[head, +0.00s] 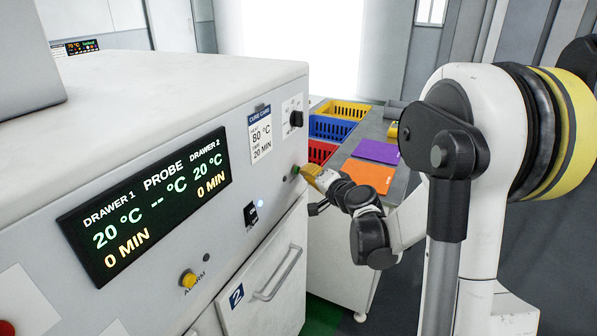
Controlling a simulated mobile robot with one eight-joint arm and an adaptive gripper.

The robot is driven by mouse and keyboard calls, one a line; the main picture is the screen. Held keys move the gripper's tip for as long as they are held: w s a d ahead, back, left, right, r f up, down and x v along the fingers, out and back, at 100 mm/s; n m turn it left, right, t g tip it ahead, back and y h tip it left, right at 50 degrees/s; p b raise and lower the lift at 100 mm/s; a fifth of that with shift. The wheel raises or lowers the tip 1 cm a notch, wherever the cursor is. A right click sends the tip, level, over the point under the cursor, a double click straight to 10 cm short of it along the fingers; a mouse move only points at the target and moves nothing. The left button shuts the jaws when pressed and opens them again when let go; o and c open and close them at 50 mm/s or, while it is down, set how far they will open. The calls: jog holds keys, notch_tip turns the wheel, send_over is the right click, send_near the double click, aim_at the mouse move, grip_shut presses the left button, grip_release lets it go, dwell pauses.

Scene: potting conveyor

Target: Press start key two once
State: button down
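A small green key (296,170) sits on the right part of the white machine's front panel, below the black knob. It looks like start key two, but I cannot read a label. My gripper (309,175), with a yellow end, is right at this key from the right. I cannot tell whether it touches the key, and its fingers are too small and overlapped to judge. The black display (150,205) reads drawer 1 20 °C, 0 MIN, and drawer 2 20 °C, 0 MIN; probe shows dashes.
The panel also carries a black knob (296,118), a cure card (261,135), a black switch (250,214) and a yellow alarm button (188,279). Drawer 2's handle (278,274) juts out below. Behind, a bench holds yellow (342,110), blue (331,127) and red (321,151) crates.

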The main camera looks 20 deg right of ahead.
jog(key=shift+w+a, duration=0.25)
dwell(0.3)
dwell(0.4)
jog(key=shift+s+d, duration=0.55)
jog(key=shift+s, duration=0.15)
jog(key=s+d, duration=0.1)
jog(key=s, duration=0.1)
jog(key=s+d, duration=0.2)
jog(key=shift+b, duration=0.3)
dwell(0.6)
